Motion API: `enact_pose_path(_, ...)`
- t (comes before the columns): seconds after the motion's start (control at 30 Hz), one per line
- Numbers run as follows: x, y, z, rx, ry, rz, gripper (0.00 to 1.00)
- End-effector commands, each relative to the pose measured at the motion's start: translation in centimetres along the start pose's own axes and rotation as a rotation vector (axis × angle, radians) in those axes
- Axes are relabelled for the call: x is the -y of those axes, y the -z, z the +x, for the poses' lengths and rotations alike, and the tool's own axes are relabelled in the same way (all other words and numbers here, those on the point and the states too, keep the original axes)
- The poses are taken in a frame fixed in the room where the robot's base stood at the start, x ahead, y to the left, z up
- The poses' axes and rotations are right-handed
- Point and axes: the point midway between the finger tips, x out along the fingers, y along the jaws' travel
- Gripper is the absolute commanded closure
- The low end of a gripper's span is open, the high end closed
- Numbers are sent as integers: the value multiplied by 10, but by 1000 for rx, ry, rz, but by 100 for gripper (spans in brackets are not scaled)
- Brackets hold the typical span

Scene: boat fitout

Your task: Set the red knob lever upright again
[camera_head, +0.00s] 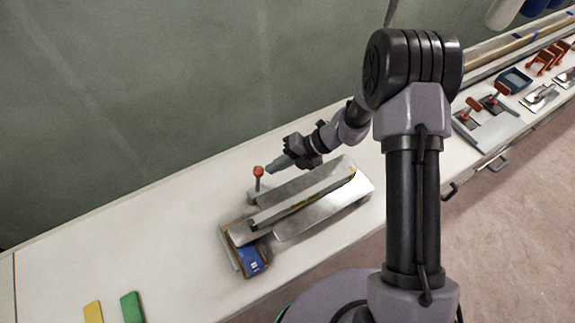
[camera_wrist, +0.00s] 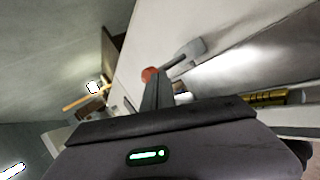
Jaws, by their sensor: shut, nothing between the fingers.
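The lever's red knob (camera_head: 258,171) tops a short stem at the back left of a grey metal device (camera_head: 335,205) on the white bench. The stem looks close to upright in the head view. My gripper (camera_head: 271,169) is shut and empty, its tips just right of the knob at about its height. In the wrist view the red knob (camera_wrist: 149,73) shows just beyond my closed fingertips (camera_wrist: 153,80), which partly cover it. Whether they touch cannot be told. A grey part (camera_wrist: 188,54) of the device shows beside the knob.
A blue piece (camera_head: 253,262) sits at the device's front left end. Yellow (camera_head: 93,312) and green (camera_head: 132,307) blocks lie front left. Red-handled clamps (camera_head: 498,95) and a dark blue tray (camera_head: 515,80) stand far right. A grey-green wall backs the bench; bare bench lies left.

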Motion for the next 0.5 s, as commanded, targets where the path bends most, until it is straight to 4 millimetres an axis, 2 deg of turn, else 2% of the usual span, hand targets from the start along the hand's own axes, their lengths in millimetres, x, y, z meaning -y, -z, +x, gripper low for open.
enact_pose_path(0.37,-3,1,2,-1,0,0,100)
enact_pose_path(0.5,-16,7,4,-3,-1,0,100)
